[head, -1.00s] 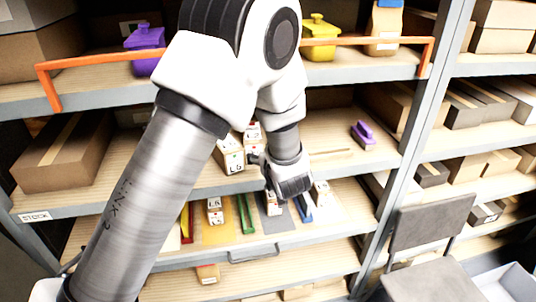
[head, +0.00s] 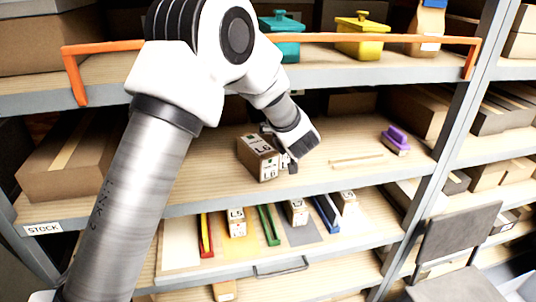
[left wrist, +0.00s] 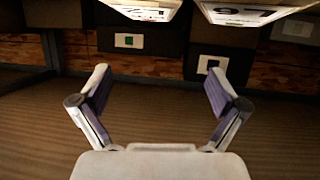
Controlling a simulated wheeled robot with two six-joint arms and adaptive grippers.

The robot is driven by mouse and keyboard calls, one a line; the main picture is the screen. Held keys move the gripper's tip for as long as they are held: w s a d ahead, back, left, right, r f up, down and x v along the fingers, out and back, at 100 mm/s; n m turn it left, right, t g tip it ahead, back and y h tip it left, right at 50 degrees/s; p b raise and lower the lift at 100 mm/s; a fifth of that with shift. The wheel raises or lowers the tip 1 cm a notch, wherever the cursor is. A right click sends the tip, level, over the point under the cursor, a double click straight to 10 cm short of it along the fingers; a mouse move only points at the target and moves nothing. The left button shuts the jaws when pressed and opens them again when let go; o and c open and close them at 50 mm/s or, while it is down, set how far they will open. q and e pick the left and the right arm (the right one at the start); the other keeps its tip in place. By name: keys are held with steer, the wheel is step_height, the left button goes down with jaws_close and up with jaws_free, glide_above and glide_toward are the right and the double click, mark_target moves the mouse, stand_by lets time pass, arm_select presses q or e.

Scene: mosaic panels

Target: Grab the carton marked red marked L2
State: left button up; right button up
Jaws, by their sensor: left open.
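My left gripper (head: 288,163) is over the middle shelf, beside the right side of a brown carton (head: 258,158) with white labels that seem to read L6. In the left wrist view, the jaws of my left gripper (left wrist: 159,82) are spread with nothing between them. The pale undersides or faces of two labelled cartons (left wrist: 147,10) (left wrist: 255,13) show at the top edge there, beyond the fingers. Small labelled cartons (head: 236,222) (head: 297,211) (head: 345,202) stand on the lower tray. I cannot make out a red L2 mark on any carton. My right gripper is not in view.
The lower tray (head: 180,262) has coloured strips and a handle. A purple object (head: 396,140) lies on the middle shelf's right. An orange rail (head: 390,40) fronts the upper shelf. A grey chair (head: 455,245) stands at lower right. The shelf's middle right is mostly clear.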

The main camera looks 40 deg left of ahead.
arm_select(q)
steer(key=f, duration=0.1)
steer(key=a+f, duration=0.1)
steer(key=f, duration=0.1)
steer(key=shift+w+a+f, duration=0.15)
steer(key=shift+a+f, duration=0.1)
steer(key=shift+f, duration=0.05)
steer(key=w+d, duration=0.1)
steer(key=w+d+p, duration=0.1)
steer(key=d, duration=0.1)
steer(key=shift+w+d, duration=0.25)
steer(key=shift+w, duration=0.1)
steer(key=shift+g, duration=0.3)
steer(key=a+f, duration=0.1)
steer(key=w+a+f+p, duration=0.1)
steer(key=a, duration=0.1)
steer(key=w+a+f+p, duration=0.1)
steer(key=a, duration=0.1)
steer(key=shift+w+a, duration=0.1)
steer(key=shift+w, duration=0.15)
steer(key=shift+w+d+f, duration=0.15)
steer(key=shift+d, duration=0.35)
steer(key=shift+c, duration=1)
steer(key=shift+a, duration=0.3)
jaws_close()
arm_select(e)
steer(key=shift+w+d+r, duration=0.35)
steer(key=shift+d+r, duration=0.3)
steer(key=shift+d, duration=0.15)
